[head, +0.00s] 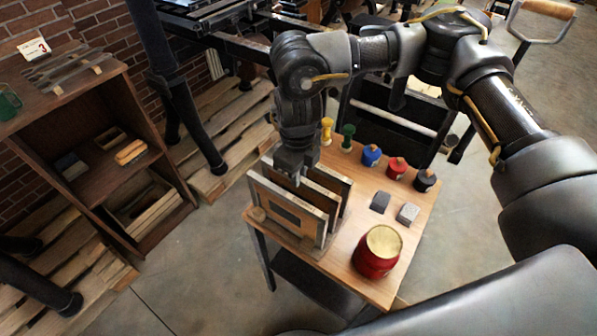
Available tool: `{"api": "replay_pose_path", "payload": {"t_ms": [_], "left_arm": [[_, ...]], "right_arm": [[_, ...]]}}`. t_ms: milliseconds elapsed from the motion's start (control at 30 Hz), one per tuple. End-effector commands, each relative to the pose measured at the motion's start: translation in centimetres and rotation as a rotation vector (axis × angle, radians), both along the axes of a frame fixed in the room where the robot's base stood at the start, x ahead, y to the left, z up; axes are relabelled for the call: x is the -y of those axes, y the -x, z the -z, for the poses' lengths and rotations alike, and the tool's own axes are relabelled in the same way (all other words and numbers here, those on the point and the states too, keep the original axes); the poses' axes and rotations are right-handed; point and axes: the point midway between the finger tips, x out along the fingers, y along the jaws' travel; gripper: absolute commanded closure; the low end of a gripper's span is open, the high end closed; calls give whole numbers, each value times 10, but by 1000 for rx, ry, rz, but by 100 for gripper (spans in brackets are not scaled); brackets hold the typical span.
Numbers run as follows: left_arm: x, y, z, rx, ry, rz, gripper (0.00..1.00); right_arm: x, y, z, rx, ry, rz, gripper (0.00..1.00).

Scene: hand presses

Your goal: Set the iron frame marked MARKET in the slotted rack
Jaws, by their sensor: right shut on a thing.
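A group of upright rectangular metal frames (318,212) stands close together at the left end of the small wooden table. The nearest frame (262,208) has a pale rim and a brown panel. A wooden rack base (257,214) shows partly beneath them; its slots are mostly hidden. I cannot read MARKET on any frame. My right gripper (297,180) points down at the top of this group and is shut on one frame's upper edge. I cannot tell which frame it holds, or whether that frame's foot is seated in a slot. My left gripper is out of view.
The wooden table (345,240) also carries a red tin (377,252), two grey blocks (408,214), blue, red and black bottles (396,168), and yellow and green turned pieces (347,138). A shelf cabinet (105,135) stands left. A dark press (235,30) is behind.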

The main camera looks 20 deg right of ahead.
Motion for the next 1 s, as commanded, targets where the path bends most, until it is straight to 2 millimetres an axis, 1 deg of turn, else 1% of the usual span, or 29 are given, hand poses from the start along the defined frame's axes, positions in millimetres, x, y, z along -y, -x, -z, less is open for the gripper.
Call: {"api": "replay_pose_path", "payload": {"t_ms": [33, 133, 167, 300, 333, 500, 567, 1000], "left_arm": [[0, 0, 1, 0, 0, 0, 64], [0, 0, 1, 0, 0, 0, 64], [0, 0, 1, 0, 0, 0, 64], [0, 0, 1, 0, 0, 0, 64], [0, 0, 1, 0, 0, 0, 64], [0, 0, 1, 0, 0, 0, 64], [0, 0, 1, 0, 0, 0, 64], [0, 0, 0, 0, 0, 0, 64]], "right_arm": [[0, 1, 3, -4, 0, 0, 100], [0, 1, 3, -5, 0, 0, 100], [0, 1, 3, -5, 0, 0, 82], [0, 1, 3, -4, 0, 0, 64], [0, 1, 3, -4, 0, 0, 60], [0, 1, 2, -4, 0, 0, 60], [0, 1, 3, -5, 2, 0, 56], [0, 1, 2, -3, 1, 0, 56]]}}
